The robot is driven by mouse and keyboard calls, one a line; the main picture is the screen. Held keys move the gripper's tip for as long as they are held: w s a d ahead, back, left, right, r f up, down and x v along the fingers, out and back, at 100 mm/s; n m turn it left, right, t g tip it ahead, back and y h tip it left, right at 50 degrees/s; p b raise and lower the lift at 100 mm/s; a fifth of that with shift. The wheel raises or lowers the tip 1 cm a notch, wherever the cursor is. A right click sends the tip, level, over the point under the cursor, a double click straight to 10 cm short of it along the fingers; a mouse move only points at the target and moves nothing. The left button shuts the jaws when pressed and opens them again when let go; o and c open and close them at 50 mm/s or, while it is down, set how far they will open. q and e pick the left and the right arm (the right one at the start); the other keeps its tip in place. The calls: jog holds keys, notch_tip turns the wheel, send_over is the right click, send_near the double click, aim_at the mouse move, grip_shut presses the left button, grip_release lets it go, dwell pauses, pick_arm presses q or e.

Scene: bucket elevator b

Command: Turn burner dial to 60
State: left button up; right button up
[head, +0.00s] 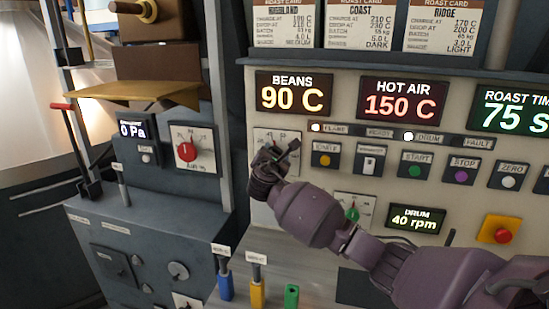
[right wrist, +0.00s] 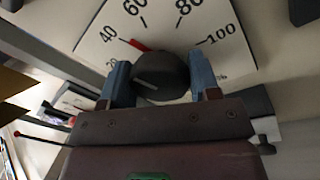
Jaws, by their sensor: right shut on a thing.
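The burner dial (right wrist: 162,76) is a dark round knob on a white scale plate, seen close in the right wrist view. Its red pointer shows just past the 40 mark, short of 60. The scale also reads 80 and 100. My right gripper (head: 276,154) is at the plate on the roaster panel, below the BEANS display. Its two blue fingers are shut on the knob, one on each side. In the head view the gripper hides the knob, and only part of the plate (head: 288,136) shows. My left gripper is not in view.
Displays read BEANS 90 C (head: 293,94), HOT AIR 150 C (head: 402,101) and DRUM 40 rpm (head: 415,219). Buttons, including green START (head: 415,171), sit right of my gripper. A red-knob dial (head: 187,151) is on the left cabinet. Blue, yellow and green handles stand below.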

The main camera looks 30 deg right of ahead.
jog(key=m+b, duration=0.2)
jog(key=m, duration=0.1)
jog(key=shift+f, duration=0.2)
jog(key=shift+m+h+b, duration=0.3)
jog(key=shift+m+b, duration=0.3)
jog(key=shift+m, duration=0.5)
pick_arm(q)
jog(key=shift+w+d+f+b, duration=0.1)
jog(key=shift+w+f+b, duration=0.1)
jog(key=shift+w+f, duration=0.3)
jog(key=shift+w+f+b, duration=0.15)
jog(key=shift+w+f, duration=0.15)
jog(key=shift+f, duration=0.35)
pick_arm(e)
jog(key=shift+m, duration=0.7)
jog(key=shift+r, duration=0.1)
jog(key=o, duration=0.7)
jog(key=shift+o, duration=1)
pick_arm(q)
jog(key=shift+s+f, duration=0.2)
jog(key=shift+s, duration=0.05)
pick_arm(e)
jog(key=shift+s+a, duration=0.1)
